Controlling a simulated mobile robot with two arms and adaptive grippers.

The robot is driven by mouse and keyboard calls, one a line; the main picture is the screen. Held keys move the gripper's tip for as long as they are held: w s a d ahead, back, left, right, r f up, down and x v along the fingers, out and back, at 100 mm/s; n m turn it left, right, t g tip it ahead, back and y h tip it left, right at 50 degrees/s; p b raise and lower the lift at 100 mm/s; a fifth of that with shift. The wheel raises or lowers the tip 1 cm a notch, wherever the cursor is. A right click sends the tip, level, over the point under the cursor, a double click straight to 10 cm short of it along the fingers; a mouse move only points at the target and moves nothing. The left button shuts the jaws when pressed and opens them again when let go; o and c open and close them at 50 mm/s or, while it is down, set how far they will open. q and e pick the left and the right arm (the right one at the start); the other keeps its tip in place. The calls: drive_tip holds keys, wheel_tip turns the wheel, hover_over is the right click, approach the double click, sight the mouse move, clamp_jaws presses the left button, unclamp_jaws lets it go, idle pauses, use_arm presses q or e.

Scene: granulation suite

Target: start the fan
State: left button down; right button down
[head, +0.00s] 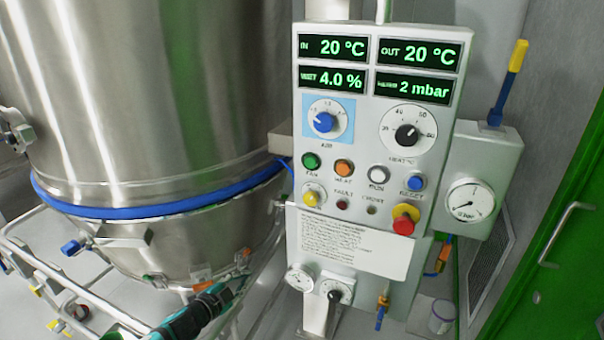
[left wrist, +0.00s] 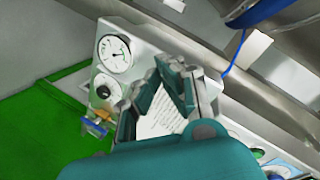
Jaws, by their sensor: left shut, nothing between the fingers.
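The green fan button (head: 311,161) sits on the white control panel (head: 368,130), left of an orange button (head: 344,168). A blue air knob (head: 323,122) is above it. The displays (head: 333,47) read 20 °C in, 20 °C out, 4.0 % and 2 mbar. My left gripper (head: 238,285) is shut and empty, low and left of the panel, apart from the fan button. In the left wrist view, its closed fingers (left wrist: 174,70) show in front of the panel's printed sheet (left wrist: 162,118). My right gripper is not in view.
A large steel vessel (head: 130,90) with a blue band stands left, above a pipe frame (head: 75,290). A red emergency-stop knob (head: 404,224) is low on the panel. A gauge (head: 298,279) and black dial (head: 335,293) sit below. A green door (head: 560,230) is at right.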

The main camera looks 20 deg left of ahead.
use_arm(q)
drive_tip(key=w+d+r+m+t+h, duration=0.1)
drive_tip(key=w+r+m+h, duration=0.15)
drive_tip(key=r, duration=0.55)
drive_tip(key=w+r+m+t+h, duration=0.1)
drive_tip(key=r+m+h, duration=0.1)
drive_tip(key=r+m, duration=0.35)
drive_tip(key=s+d+r+m+g+h, duration=0.2)
drive_tip(key=r+m+h, duration=0.1)
drive_tip(key=r, duration=0.5)
drive_tip(key=s+d+r+m+g+h, duration=0.2)
drive_tip(key=d+r+m+h, duration=0.1)
drive_tip(key=r, duration=0.6)
drive_tip(key=shift+r+m+h+b, duration=0.3)
drive_tip(key=shift+m+h, duration=0.15)
drive_tip(key=shift+m, duration=0.75)
